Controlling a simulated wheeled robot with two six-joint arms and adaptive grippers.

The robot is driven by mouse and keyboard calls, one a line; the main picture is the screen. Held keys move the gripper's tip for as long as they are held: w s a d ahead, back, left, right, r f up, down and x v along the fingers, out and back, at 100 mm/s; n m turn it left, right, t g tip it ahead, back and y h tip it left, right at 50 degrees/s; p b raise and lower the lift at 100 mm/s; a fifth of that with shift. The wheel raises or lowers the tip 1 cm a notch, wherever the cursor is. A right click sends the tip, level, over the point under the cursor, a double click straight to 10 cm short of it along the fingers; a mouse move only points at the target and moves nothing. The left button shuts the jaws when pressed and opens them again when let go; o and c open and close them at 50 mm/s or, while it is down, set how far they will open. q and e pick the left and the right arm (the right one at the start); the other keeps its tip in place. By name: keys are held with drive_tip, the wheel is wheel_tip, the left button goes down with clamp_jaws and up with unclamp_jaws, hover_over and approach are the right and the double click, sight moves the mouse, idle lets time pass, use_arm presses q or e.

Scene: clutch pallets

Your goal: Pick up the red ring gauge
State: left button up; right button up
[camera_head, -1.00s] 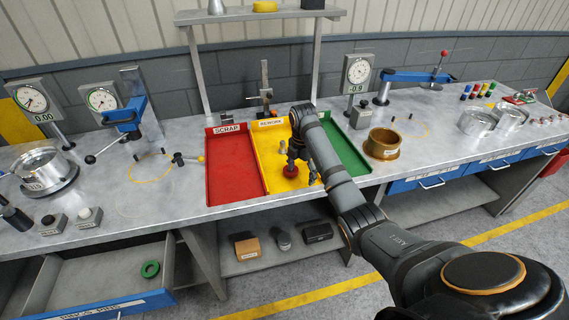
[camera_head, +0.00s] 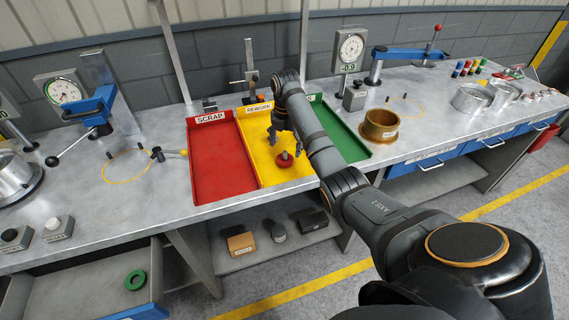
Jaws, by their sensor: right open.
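A small red round piece (camera_head: 285,160), which looks like the red ring gauge, lies in the yellow REWORK tray (camera_head: 297,176). A dark part shows at its top, and I cannot make out its hole. My right gripper (camera_head: 287,147) is open just above and behind it, over the same tray, with its fingers pointing down. I see nothing between the fingers, and the red piece lies apart from them on the tray floor. My right arm hides part of the yellow and green trays. My left gripper is not in view.
The red SCRAP tray (camera_head: 218,165) is empty on the left; the green tray (camera_head: 345,143) is on the right. A brass ring (camera_head: 381,130) stands beside it. A green ring (camera_head: 136,280) lies in the open drawer. Dial gauge stands (camera_head: 349,55) rise behind.

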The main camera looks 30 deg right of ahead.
sight(285, 154)
drive_tip(key=f, duration=0.2)
drive_tip(key=f+p, duration=0.1)
drive_tip(key=f, duration=0.1)
drive_tip(key=shift+w+d, duration=0.15)
drive_tip(key=shift+w, duration=0.05)
drive_tip(key=shift+w+f, duration=0.1)
drive_tip(key=shift+f, duration=0.2)
drive_tip(key=c, duration=0.4)
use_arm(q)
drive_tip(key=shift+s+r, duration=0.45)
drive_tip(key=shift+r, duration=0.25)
use_arm(e)
drive_tip(key=c, duration=1)
drive_tip(key=shift+r, duration=0.15)
wheel_tip(285, 154, up, 7)
drive_tip(key=shift+f+b, duration=0.2)
drive_tip(key=shift+b, duration=0.5)
use_arm(q)
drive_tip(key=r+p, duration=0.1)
drive_tip(key=p, duration=0.1)
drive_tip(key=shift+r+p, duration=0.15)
drive_tip(key=shift+p, duration=0.15)
use_arm(e)
wheel_tip(285, 154, up, 3)
drive_tip(key=shift+r, duration=0.15)
